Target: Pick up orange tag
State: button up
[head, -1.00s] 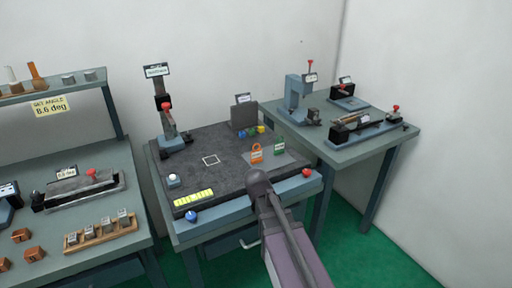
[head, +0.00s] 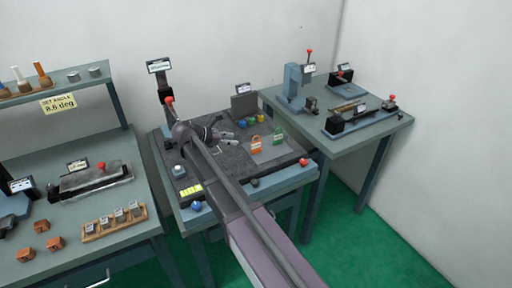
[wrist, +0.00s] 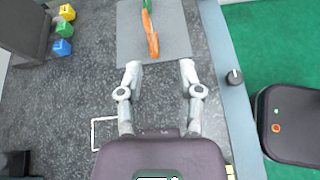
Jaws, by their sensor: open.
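My gripper (head: 225,131) is over the dark work surface, left of the orange tag. In the wrist view my gripper (wrist: 161,68) is open and empty, its fingers spread towards the mat, apart from the tag.
Small yellow, green and blue blocks (wrist: 64,30) lie left of the mat. A grey upright block (head: 244,104) stands behind them. A post with a red knob (head: 169,101) stands at the back left. A dark knob (wrist: 234,77) sits on the bench's front edge. A white square outline (wrist: 105,132) is left of my gripper.

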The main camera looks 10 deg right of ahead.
jog(key=shift+w+a+r+n+t+h, duration=0.35)
jog(key=shift+w+a+r+n, duration=0.2)
jog(key=shift+a+r+n, duration=0.25)
jog(key=shift+f, duration=0.1)
jog(key=b, duration=0.3)
send_near(256, 144)
jog(key=w+d+r, duration=0.1)
jog(key=d+r, duration=0.1)
jog(key=d, duration=0.2)
jog(key=shift+w+d, duration=0.15)
jog(key=shift+w, duration=0.1)
jog(key=shift+d, duration=0.1)
jog(key=shift+b+x, duration=1.1)
jog(key=shift+x, duration=1.5)
